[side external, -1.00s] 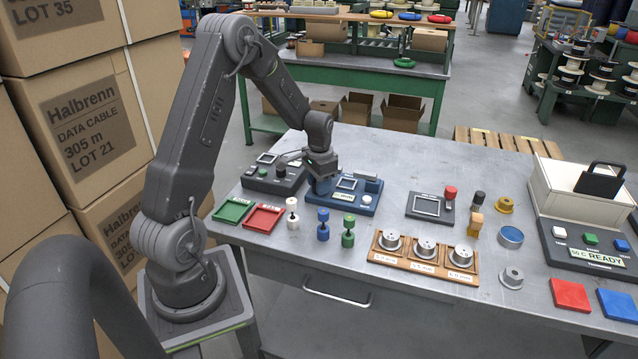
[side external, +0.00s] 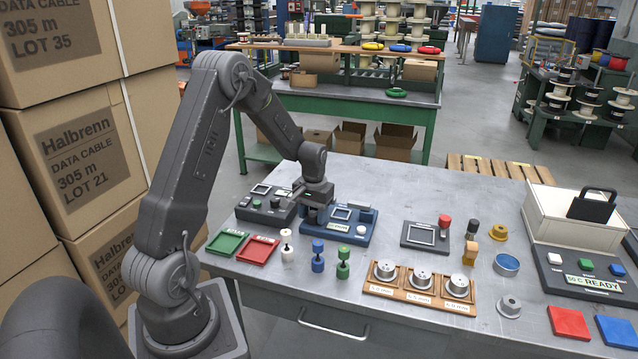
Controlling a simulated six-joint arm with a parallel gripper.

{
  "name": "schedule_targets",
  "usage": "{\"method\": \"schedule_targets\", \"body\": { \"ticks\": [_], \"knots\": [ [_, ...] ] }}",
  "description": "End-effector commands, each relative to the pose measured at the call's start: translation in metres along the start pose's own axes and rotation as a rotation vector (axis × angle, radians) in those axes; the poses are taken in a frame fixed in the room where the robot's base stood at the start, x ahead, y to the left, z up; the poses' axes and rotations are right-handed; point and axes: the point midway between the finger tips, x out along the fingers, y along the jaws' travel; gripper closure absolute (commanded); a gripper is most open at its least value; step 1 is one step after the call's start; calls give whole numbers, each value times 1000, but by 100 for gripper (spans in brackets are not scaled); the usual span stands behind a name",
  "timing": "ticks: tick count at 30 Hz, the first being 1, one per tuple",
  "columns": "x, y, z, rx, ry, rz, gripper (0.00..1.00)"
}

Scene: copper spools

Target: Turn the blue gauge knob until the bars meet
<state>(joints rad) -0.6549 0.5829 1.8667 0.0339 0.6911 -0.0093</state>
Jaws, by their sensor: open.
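The blue gauge (side external: 350,236) stands at the back left of the bench, with a small grey screen (side external: 341,213) on top. Its knob is hidden beneath my gripper, at the left end of the gauge. My gripper (side external: 311,209) points down over that end with its jaws open. I cannot tell whether the fingers are around the knob or touching it. The bars on the screen are too small to read.
A dark gauge (side external: 254,217) stands close on the left. A grey screen unit (side external: 420,238) is to the right, with bare bench between.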

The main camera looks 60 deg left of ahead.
Motion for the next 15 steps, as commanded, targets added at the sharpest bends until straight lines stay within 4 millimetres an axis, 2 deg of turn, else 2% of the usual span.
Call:
{"method": "schedule_targets", "body": {
  "ticks": [3,15],
  "knots": [
    [-26,0,-1,5,6,0,54],
    [-102,0,-1,9,5,0,54]
  ]
}}
